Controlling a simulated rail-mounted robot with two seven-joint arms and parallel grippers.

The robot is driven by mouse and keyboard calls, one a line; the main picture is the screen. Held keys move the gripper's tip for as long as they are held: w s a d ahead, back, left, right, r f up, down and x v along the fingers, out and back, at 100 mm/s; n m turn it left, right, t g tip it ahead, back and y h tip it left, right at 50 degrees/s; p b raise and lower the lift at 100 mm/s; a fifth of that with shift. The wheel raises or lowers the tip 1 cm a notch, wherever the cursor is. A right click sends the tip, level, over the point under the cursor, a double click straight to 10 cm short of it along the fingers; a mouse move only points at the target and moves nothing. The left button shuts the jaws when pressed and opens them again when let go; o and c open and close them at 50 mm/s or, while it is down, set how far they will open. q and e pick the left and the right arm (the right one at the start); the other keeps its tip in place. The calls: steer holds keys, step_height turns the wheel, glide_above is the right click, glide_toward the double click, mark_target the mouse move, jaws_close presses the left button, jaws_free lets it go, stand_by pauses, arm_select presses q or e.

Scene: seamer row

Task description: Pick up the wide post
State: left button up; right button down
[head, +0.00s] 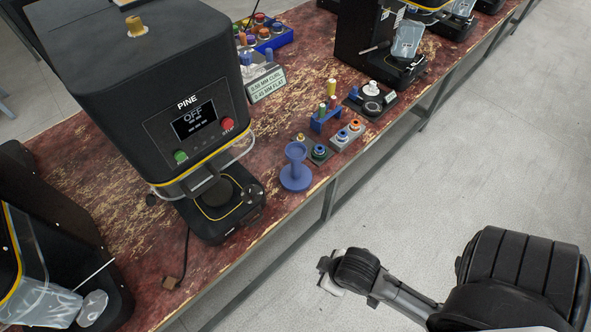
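A blue post (296,165) with a flared top and a wide round base stands upright on the bench, just right of the PINE machine. It is the widest post-like thing that I see, but no label marks it as the wide post. My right gripper (329,275) is off the front of the bench, over the grey floor, below and right of the blue post and well apart from it. Its fingers are small and partly hidden by its wrist, so I cannot tell whether they are open. My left gripper is not in view.
The black PINE machine (150,95) stands left of the post, its screen reading OFF. Small fittings (319,153), a grey block (346,135) and a blue rack (325,118) sit close behind. The bench (262,222) has a front edge near the post; the floor beyond is clear.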

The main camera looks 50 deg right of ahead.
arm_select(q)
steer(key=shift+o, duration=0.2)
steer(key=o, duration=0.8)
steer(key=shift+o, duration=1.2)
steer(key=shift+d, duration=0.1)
